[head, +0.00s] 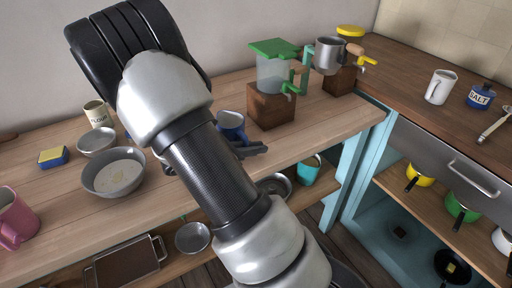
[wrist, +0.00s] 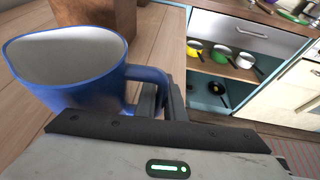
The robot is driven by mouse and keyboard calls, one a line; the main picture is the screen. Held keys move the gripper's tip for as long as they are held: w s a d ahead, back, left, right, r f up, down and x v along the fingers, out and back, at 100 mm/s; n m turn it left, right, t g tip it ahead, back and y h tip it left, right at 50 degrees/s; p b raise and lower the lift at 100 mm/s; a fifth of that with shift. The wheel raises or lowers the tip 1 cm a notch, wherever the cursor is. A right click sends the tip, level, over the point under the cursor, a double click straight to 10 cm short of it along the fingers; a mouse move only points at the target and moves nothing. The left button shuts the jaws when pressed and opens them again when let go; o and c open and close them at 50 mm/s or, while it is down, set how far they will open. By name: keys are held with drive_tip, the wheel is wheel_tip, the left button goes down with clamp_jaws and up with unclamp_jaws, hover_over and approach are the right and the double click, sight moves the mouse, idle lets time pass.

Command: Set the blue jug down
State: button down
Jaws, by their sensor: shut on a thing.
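The blue jug (head: 231,121) is upright at the front part of the wooden counter (head: 318,128), partly hidden behind my arm in the head view. In the wrist view the jug (wrist: 72,88) fills the upper left, its grey inside looking empty. My gripper (wrist: 160,98) is shut on its handle (wrist: 148,76), at the jug's right side. In the head view my gripper (head: 250,150) shows only partly beside my forearm. I cannot tell whether the jug's base touches the counter.
A wooden-based dispenser with a green lid (head: 272,75) stands close behind the jug. A metal jug dispenser (head: 332,60) is farther right. A grey bowl (head: 114,178), a flour mug (head: 97,113) and a pink mug (head: 15,218) are left. Clear counter lies right of the jug.

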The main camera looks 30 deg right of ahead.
drive_tip(key=shift+f, duration=0.15)
drive_tip(key=c, duration=1.8)
unclamp_jaws()
drive_tip(key=shift+o, duration=0.2)
drive_tip(key=c, duration=0.4)
drive_tip(key=shift+a, duration=0.1)
drive_tip(key=shift+s+a+r+p, duration=0.1)
drive_tip(key=shift+a+r+p, duration=0.2)
drive_tip(key=shift+a, duration=0.3)
drive_tip(key=shift+a, duration=0.1)
drive_tip(key=shift+a+r+p, duration=0.3)
drive_tip(key=shift+a+p, duration=0.1)
drive_tip(key=shift+a, duration=0.25)
